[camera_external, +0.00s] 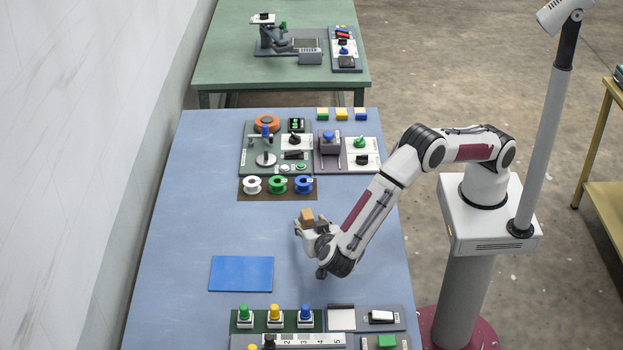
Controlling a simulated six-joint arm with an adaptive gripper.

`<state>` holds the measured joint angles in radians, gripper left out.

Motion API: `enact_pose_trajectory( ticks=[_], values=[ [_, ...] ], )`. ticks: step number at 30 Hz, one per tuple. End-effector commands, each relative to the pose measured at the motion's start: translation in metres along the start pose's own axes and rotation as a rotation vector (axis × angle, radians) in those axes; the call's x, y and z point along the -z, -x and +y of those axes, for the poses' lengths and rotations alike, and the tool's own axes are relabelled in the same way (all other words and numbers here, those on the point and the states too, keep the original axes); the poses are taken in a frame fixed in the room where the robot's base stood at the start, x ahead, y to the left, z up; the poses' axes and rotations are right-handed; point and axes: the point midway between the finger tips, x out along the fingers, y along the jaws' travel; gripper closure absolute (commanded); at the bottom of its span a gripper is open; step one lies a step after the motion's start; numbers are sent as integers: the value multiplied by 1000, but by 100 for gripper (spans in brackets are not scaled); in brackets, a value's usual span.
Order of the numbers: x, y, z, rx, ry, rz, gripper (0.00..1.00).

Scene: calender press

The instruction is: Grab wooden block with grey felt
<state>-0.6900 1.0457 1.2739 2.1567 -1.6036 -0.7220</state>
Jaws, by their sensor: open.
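A small brown wooden block (307,215) shows at the fingers of my gripper (312,226), above the middle of the blue table (190,220). A darker brownish patch lies just right of the block, and I cannot tell whether it belongs to it. No grey felt can be made out at this size. My gripper is open, with its fingers close around or beside the block. I cannot tell whether they touch it, and its lower part is hidden by the gripper.
A blue mat (241,274) lies left of my gripper. White, green and blue spools (278,185) stand on a brown strip behind it. Control panels (262,150) stand farther back. Coloured buttons (274,314) and more panels line the front. The table's left side is clear.

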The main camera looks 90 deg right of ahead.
Motion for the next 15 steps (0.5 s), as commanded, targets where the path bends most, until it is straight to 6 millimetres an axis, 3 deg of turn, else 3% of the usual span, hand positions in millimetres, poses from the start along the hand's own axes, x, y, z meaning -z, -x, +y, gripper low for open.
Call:
enact_pose_trajectory(
  ticks=[8,15],
  values=[
    [0,0,0,1,0,0,58],
    [2,-13,3,0,1,1,58]
  ],
)
